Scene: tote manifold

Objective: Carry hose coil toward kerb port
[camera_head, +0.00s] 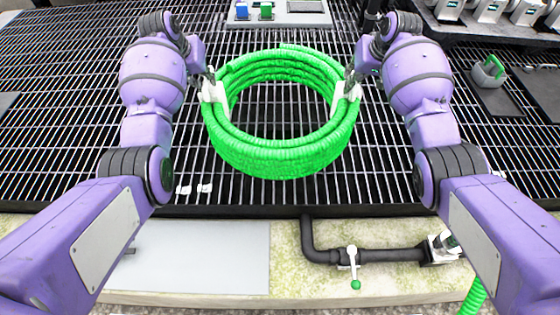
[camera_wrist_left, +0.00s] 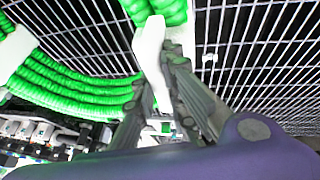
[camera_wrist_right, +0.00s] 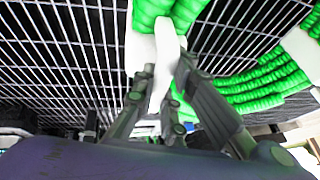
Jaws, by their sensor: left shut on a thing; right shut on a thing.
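The bright green hose coil (camera_head: 280,158) is a thick ring of several turns with a white strap on each side. My left gripper (camera_head: 209,76) is shut on its left white strap (camera_head: 215,93); the strap stands between the fingers in the left wrist view (camera_wrist_left: 152,50). My right gripper (camera_head: 351,78) is shut on the right white strap (camera_head: 346,94), also seen between the fingers in the right wrist view (camera_wrist_right: 166,62). The coil looks level over the dark grating; its exact height I cannot tell. A black pipe (camera_head: 385,255) with a pale end fitting (camera_head: 441,247), possibly the kerb port, lies at the front right.
The grating (camera_head: 90,100) spreads around the coil. A pale grey plate (camera_head: 200,257) lies on the mossy front ledge. A green-handled valve (camera_head: 353,262) sits on the pipe. A grey and green object (camera_head: 488,71) stands at right. A black tray (camera_head: 500,32) of grey parts is at back right.

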